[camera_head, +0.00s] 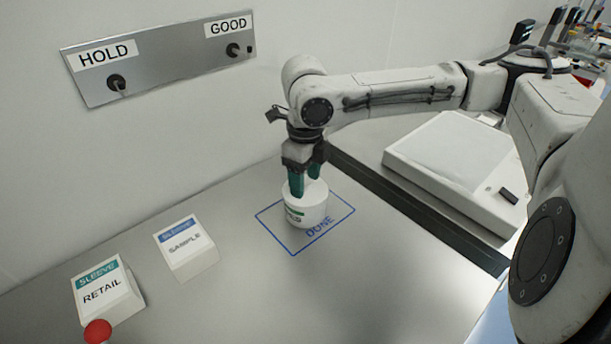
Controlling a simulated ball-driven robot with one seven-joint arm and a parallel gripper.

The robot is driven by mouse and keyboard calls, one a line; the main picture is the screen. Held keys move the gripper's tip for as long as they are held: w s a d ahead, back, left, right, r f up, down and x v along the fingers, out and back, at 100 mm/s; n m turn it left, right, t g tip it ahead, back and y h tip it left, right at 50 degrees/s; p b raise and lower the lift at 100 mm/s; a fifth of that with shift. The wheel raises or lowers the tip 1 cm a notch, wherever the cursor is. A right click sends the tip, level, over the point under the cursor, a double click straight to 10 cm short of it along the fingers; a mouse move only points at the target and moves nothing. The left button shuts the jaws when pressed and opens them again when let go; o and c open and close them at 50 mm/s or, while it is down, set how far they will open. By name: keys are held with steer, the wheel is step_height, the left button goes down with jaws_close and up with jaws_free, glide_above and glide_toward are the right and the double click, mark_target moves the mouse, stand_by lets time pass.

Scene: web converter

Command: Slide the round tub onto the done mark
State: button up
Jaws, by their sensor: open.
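The round white tub (307,209) stands upright on the grey table, inside the blue outlined square marked DONE (320,228). A green label shows on its left side. My gripper (305,190) points down at the top of the tub, with its green fingers apart. The fingertips are at or just above the lid; I cannot tell whether they touch it. The arm reaches in from the right, and the fingers hide part of the tub's top.
Two white boxes stand at the left, SLEEVE SAMPLE (187,249) and SLEEVE RETAIL (104,291), with a red ball-shaped knob (97,331) in front. A panel with HOLD and GOOD labels (160,66) is on the wall. A white flat device (452,160) lies behind right. The table's front middle is clear.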

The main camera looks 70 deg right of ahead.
step_height(320, 180, up, 11)
stand_by(0.5)
steer(key=shift+f, duration=0.15)
stand_by(0.4)
